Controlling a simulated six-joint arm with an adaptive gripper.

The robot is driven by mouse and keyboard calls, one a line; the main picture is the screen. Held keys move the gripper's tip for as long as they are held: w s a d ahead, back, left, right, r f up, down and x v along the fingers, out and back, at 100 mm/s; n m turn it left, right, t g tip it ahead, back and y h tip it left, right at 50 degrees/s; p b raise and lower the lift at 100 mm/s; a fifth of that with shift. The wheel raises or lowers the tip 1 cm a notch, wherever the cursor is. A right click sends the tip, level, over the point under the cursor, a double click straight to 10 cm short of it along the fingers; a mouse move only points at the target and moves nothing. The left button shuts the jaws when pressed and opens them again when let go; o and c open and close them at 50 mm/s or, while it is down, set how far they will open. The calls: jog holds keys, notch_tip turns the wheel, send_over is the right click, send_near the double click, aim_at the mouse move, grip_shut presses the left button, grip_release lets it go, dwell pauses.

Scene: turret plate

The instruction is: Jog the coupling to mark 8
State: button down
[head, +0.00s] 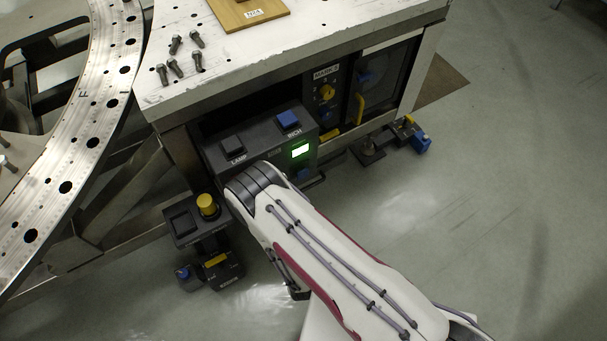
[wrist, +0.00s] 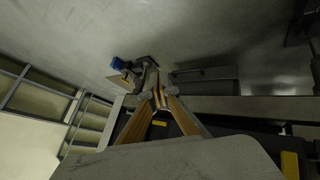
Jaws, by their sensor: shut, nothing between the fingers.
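A dark control box (head: 212,158) stands under the white table. It carries a blue button (head: 288,120) labelled INCH, a dark button (head: 232,145) labelled LAMP and a lit green display (head: 300,150) whose text is too small to read. I cannot pick out the coupling with certainty. My arm reaches to the box's front, hiding its lower part and my gripper in the head view. In the wrist view my gripper (wrist: 158,98) is shut and empty.
Several bolts (head: 178,58) and a wooden board (head: 262,12) lie on the white table (head: 200,85). A large drilled metal ring (head: 75,160) curves along the left. A pedestal with a yellow button (head: 207,205) stands left of my arm. The floor at right is mostly open.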

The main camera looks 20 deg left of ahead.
aim_at(306, 175)
jog(key=w+a+r+t+y, duration=0.1)
jog(key=w+a+r+t, duration=0.2)
jog(key=w+r+t, duration=0.3)
notch_tip(306, 175, up, 5)
jog(key=shift+w+f+y, duration=0.15)
jog(key=shift+w+y, duration=0.15)
jog(key=shift+w, duration=0.85)
jog(key=shift+w, duration=0.1)
jog(key=w+a, duration=0.6)
jog(key=shift+w+a, duration=0.8)
jog(key=shift+a, duration=0.1)
dwell(3.3)
jog(key=shift+s+d, duration=0.75)
jog(key=shift+d, duration=0.05)
